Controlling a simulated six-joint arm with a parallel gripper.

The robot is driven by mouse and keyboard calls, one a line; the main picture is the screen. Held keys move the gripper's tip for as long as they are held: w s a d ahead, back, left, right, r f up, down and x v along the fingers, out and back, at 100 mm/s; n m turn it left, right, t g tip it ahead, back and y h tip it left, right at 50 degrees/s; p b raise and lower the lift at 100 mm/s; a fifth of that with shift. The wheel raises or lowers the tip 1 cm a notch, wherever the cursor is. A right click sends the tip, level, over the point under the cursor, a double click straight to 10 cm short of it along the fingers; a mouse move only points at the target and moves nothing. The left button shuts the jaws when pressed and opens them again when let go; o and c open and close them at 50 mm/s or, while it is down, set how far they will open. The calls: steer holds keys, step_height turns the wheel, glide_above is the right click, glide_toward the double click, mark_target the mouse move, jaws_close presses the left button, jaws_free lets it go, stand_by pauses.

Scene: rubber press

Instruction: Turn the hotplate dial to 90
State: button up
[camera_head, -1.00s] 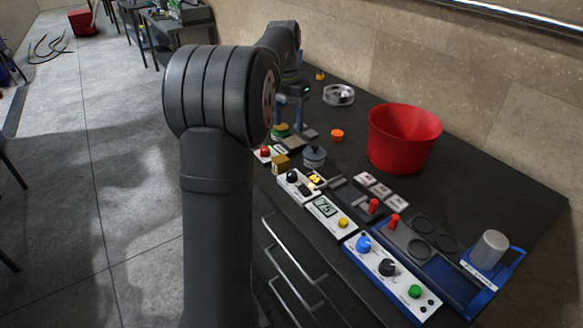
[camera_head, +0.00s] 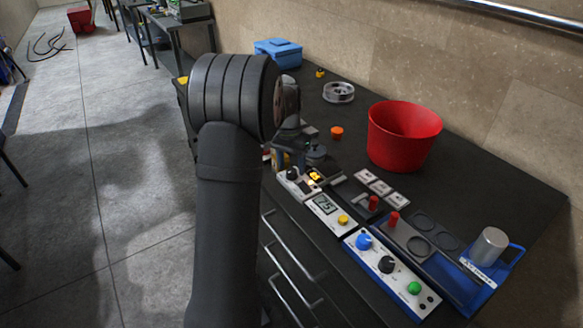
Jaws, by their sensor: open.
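A white control box with a black dial (camera_head: 292,174) and a small lit amber display (camera_head: 314,176) stands near the bench's front edge. I cannot tell for sure that this is the hotplate dial, nor read its setting. Beside it, another white box has a grey display (camera_head: 324,204) that seems to read 75, and a yellow button. My gripper (camera_head: 283,158) is low over the bench, just behind and left of the black dial. It is open and mostly hidden by my arm. Contact with the dial cannot be seen.
A blue panel (camera_head: 352,243) with blue and black knobs and a green button stands at the front right. A red bucket (camera_head: 402,138), a metal ring (camera_head: 338,92) and a blue box (camera_head: 278,53) stand farther back. Red-handled levers (camera_head: 394,221) rise near the boxes.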

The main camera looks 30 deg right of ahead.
steer(key=shift+f, duration=0.7)
steer(key=c, duration=1)
steer(key=shift+o, duration=0.2)
steer(key=shift+n, duration=0.6)
